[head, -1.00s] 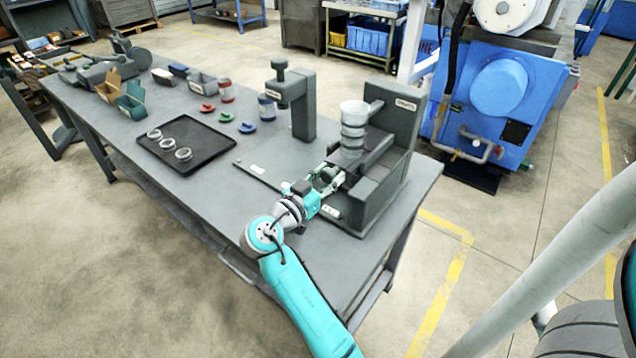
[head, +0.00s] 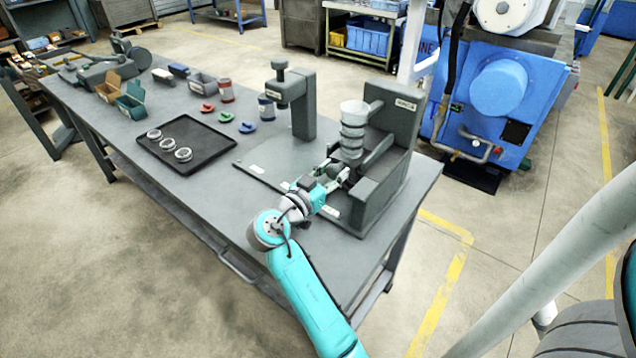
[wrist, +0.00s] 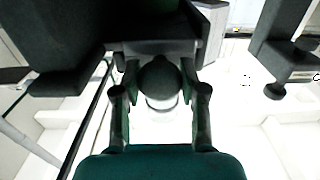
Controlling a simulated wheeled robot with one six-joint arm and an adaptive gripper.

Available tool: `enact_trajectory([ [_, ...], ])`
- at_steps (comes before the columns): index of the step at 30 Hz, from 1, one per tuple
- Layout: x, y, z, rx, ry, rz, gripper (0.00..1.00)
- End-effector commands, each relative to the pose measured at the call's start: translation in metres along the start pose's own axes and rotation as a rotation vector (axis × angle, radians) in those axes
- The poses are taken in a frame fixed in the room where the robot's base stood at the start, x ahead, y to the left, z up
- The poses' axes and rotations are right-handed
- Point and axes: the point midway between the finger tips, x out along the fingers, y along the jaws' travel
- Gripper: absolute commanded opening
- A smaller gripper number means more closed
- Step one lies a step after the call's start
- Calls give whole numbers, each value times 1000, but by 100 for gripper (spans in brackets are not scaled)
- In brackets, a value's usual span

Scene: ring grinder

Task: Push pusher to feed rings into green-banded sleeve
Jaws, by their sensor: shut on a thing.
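My gripper (head: 334,176) is at the front left of the dark grey feeding fixture (head: 402,118), below the stack of rings. In the wrist view my gripper (wrist: 160,92) has its fingers on both sides of a dark round knob (wrist: 160,74), which looks like the pusher's handle, and is shut on it. A pale, shiny round part shows just below the knob. The ring stack (head: 352,141) stands upright under a white cup-like top (head: 354,113). I cannot make out the green-banded sleeve; the fixture and gripper may hide it.
A dark grey press-like stand (head: 302,105) is left of the fixture. A black tray (head: 215,153) with 3 rings lies farther left. Small coloured parts, jars and bins stand behind it. The grey workbench (head: 225,205) is clear in front of the tray.

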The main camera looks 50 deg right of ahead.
Motion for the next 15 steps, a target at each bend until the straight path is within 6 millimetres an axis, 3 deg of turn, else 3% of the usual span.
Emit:
enact_trajectory([
  [15, -20, -1, -1, 2, 0, -4, 7],
])
